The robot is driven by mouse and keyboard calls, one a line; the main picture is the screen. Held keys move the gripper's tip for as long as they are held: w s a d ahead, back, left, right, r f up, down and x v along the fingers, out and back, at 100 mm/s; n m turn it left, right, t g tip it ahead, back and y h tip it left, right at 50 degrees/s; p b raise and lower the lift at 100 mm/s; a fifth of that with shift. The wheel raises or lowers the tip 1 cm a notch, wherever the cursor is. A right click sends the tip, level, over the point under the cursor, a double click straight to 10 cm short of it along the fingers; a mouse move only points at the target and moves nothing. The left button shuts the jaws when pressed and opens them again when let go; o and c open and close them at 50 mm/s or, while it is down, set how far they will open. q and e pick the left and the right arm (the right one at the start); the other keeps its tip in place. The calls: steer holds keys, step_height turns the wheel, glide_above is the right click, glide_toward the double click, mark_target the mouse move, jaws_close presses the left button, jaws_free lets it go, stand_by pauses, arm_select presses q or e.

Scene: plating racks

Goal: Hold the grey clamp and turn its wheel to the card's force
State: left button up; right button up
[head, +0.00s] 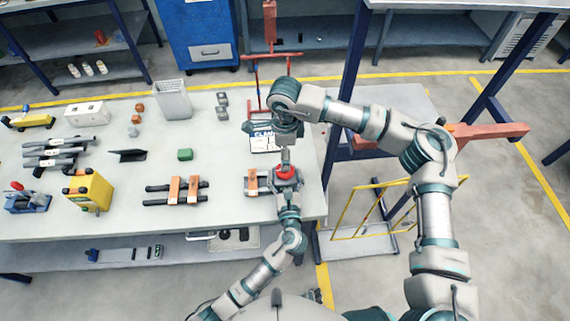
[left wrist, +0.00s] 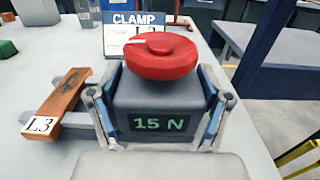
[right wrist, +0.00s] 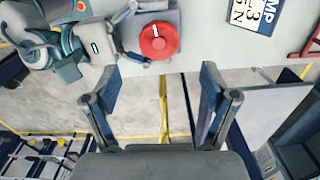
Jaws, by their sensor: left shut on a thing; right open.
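The grey clamp (left wrist: 160,98) stands between the fingers of my left gripper (left wrist: 160,110), which is shut on its sides. Its green display (left wrist: 159,123) reads 15 N. The red wheel (left wrist: 160,56) sits on top, with a white mark on it; it also shows in the head view (head: 286,171) and right wrist view (right wrist: 159,40). The card (left wrist: 132,36) behind the clamp reads CLAMP and L3; its force line is hidden or too small to read for certain. My right gripper (right wrist: 157,85) is open and empty, with the wheel beyond its fingertips, not between them.
A similar rack (head: 175,190) and a yellow box (head: 90,190) stand further left. A red stand (head: 268,70) rises behind the card. The table's right edge is near the clamp.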

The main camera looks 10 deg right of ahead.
step_height(320, 180, down, 8)
steer(key=shift+r, duration=0.25)
steer(key=c, duration=1.2)
